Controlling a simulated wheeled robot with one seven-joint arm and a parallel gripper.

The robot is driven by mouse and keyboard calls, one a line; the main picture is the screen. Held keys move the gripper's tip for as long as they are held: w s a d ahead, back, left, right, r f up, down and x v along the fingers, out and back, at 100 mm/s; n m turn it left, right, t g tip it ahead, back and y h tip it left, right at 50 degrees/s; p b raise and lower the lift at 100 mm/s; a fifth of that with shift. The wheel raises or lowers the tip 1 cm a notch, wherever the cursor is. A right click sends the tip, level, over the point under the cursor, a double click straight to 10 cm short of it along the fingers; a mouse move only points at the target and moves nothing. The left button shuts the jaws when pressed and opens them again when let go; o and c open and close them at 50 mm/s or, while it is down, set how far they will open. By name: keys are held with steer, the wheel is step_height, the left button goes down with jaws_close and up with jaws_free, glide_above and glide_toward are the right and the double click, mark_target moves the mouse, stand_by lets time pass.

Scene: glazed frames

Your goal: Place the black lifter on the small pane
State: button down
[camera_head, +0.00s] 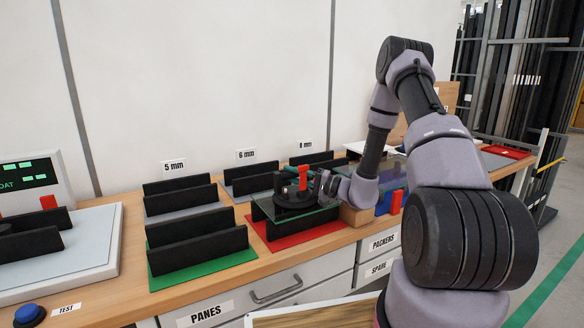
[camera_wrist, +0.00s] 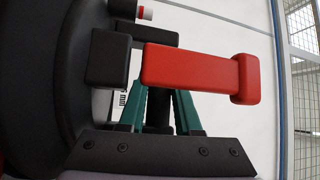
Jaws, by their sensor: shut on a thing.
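The black lifter (camera_head: 292,200) has a round black cup and a red lever (camera_head: 303,178). In the head view it is at the small pane (camera_head: 318,213), a glass sheet lying flat across black rails on a red mat. Its cup looks to be at the glass; I cannot tell whether it touches. My gripper (camera_head: 292,170) reaches in from the right and is shut on the lifter's handle. In the wrist view the teal fingers of my gripper (camera_wrist: 160,100) are partly hidden behind the red lever (camera_wrist: 190,68). The lifter's black cup (camera_wrist: 40,75) fills the left side.
An empty black rack stands on a green mat (camera_head: 212,264) to the left. Racks marked 5 mm (camera_head: 178,182), 6 mm and 8 mm stand behind. A grey test stand (camera_head: 90,262) and blue button (camera_head: 28,313) are far left. A wooden block (camera_head: 356,214) is beside the red mat.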

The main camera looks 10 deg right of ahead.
stand_by(0.3)
steer(key=c, duration=0.6)
jaws_free()
steer(key=shift+f, duration=0.1)
steer(key=shift+s+d, duration=0.1)
steer(key=shift+d, duration=0.05)
steer(key=v, duration=1.1)
steer(key=shift+s+d, duration=0.2)
steer(key=shift+d, duration=0.1)
